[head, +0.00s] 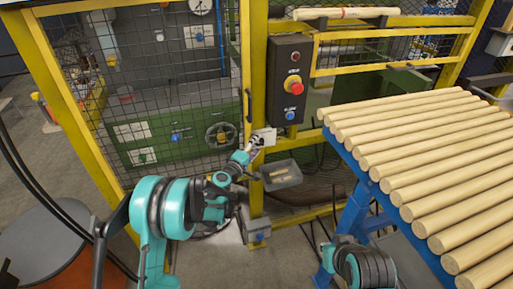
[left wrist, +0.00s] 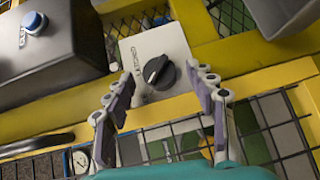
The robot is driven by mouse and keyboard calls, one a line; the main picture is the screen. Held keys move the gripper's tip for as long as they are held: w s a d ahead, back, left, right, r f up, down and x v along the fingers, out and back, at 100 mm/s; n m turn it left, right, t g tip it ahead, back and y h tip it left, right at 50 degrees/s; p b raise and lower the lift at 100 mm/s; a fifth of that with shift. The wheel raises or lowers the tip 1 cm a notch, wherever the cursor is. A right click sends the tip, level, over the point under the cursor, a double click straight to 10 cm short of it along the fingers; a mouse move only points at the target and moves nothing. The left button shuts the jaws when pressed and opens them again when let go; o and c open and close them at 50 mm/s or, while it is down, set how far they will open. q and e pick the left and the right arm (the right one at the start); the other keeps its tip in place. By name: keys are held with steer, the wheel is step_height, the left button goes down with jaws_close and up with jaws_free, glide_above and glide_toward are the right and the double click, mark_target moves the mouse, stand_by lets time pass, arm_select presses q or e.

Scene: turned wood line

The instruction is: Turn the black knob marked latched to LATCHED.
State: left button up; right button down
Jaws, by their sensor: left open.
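The black knob (left wrist: 158,72) sits on a white plate (left wrist: 145,47) fixed to the yellow fence post. A pale mark shows on its face, and small lettering beside it is hard to read. The white plate also shows in the head view (head: 269,134), where my gripper partly covers it and the knob is too small to make out. My left gripper (left wrist: 160,84) is open, with one finger on each side of the knob in the picture. It holds nothing, and I cannot tell whether it touches the knob. In the head view my left gripper (head: 256,144) is at the plate. My right gripper is not in view.
A dark control box (head: 289,80) with a red button (head: 294,88) and a blue button (head: 290,115) hangs just above the plate. A grey tray (head: 282,174) juts out below it. A blue rack of turned wood rods (head: 430,150) stands at the right. Mesh fencing lies behind.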

arm_select(q)
steer(key=shift+w+d, duration=0.15)
steer(key=shift+w, duration=0.1)
steer(key=shift+c, duration=0.4)
steer(key=c, duration=1.1)
steer(key=shift+r+m+g+p, duration=0.25)
steer(key=shift+m+g+p, duration=0.05)
steer(key=shift+p, duration=0.15)
steer(key=shift+f+y, duration=0.1)
steer(key=shift+y, duration=0.3)
